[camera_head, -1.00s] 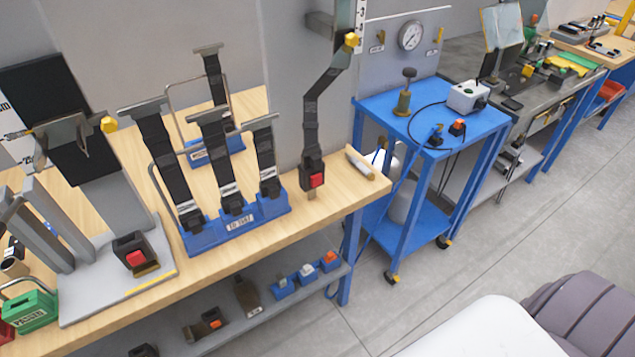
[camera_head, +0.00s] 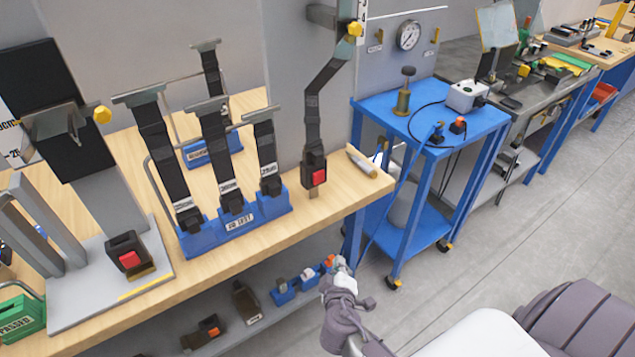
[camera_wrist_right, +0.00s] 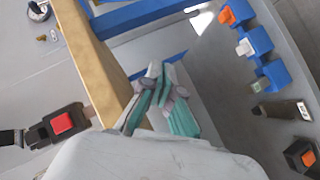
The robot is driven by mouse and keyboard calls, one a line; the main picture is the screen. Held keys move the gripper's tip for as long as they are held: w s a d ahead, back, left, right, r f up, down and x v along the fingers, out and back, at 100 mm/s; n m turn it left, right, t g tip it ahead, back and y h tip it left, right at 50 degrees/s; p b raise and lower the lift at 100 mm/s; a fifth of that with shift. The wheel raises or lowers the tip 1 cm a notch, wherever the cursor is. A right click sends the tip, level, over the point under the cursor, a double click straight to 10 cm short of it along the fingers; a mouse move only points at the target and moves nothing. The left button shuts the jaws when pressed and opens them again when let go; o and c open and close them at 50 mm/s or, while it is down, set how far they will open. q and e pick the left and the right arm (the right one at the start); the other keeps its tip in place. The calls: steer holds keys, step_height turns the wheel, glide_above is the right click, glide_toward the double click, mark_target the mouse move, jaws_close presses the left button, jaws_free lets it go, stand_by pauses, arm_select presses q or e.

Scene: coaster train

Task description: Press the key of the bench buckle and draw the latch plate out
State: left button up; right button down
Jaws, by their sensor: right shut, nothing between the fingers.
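A black buckle with a red key (camera_head: 315,175) hangs on a black strap at the right end of the bench, and a short metal piece shows below it. It also shows at the left in the right wrist view (camera_wrist_right: 62,123). Another black buckle with a red key (camera_head: 128,254) sits on a grey plate at the left. I cannot tell which is the bench buckle. My right gripper (camera_head: 341,264) is shut and empty, in front of the bench's right end and lower than its top. Its fingers (camera_wrist_right: 153,88) show in the right wrist view, apart from the buckle. My left gripper is out of view.
A blue holder (camera_head: 236,238) with several strap buckles stands on the bench (camera_head: 285,232). A lower shelf (camera_head: 240,328) carries several small parts. A blue trolley (camera_head: 400,117) stands to the right, with open floor (camera_head: 530,220) beyond it.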

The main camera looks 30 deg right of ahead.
mark_target(318, 177)
step_height(318, 177, up, 18)
steer(key=d+m+t+h+b, duration=0.1)
steer(key=d+m+t+h, duration=0.1)
steer(key=h, duration=0.3)
steer(key=shift+w+m+t, duration=0.15)
steer(key=shift+m+t, duration=0.15)
steer(key=shift+m, duration=0.3)
steer(key=shift+w+a+f+b, duration=0.15)
steer(key=shift+w+b, duration=0.1)
steer(key=shift+w, duration=1.95)
steer(key=shift+w+a+r+b, duration=0.15)
steer(key=shift+w+b, duration=0.1)
steer(key=shift+w, duration=1.95)
steer(key=shift+f, duration=0.15)
steer(key=shift+w+b, duration=0.25)
steer(key=shift+b, duration=0.1)
steer(key=shift+w, duration=0.2)
